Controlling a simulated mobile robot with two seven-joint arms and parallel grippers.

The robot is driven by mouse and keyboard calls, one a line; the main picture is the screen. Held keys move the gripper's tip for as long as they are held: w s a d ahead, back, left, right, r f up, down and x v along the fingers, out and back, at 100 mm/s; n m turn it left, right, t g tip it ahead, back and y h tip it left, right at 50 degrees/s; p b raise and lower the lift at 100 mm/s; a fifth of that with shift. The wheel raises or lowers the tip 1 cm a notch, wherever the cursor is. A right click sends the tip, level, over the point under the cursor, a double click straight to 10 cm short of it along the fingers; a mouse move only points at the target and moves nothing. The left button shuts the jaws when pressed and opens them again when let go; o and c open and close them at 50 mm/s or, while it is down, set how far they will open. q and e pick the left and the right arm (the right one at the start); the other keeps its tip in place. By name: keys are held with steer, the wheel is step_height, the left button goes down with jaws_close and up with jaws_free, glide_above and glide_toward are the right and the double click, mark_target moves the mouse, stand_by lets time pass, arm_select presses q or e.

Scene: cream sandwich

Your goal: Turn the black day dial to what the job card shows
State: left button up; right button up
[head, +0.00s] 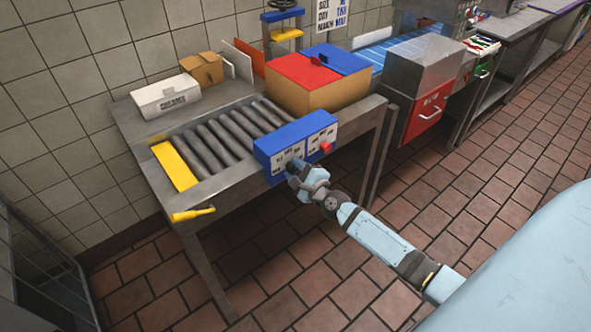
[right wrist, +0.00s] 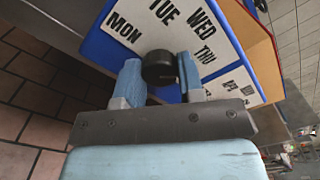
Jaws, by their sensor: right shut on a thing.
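The black day dial (right wrist: 160,68) sits on a white panel (right wrist: 140,28) with day labels MON, TUE, WED and THU around it. The panel is on the front of a blue box (head: 268,152) at the conveyor's front edge. My right gripper (right wrist: 162,76) is shut on the dial, one finger on each side. In the head view the right gripper (head: 294,170) reaches the box's left dial and hides it. I cannot tell which day the dial points to. The job card (head: 333,14) hangs on the wall, cut off at the top; its day value is too small to read surely. My left gripper is out of view.
A second dial panel (head: 320,138) with a red knob (head: 326,147) is just right of the gripper. A roller conveyor (head: 215,145), a yellow handle (head: 193,214) and a red-and-blue-lidded carton (head: 310,95) are close by. The floor in front is clear.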

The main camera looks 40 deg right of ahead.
steer(key=o, duration=0.9)
steer(key=s, duration=0.4)
steer(key=s+b, duration=0.1)
steer(key=s, duration=0.4)
steer(key=s+d, duration=0.1)
steer(key=s, duration=0.3)
steer(key=shift+s, duration=0.4)
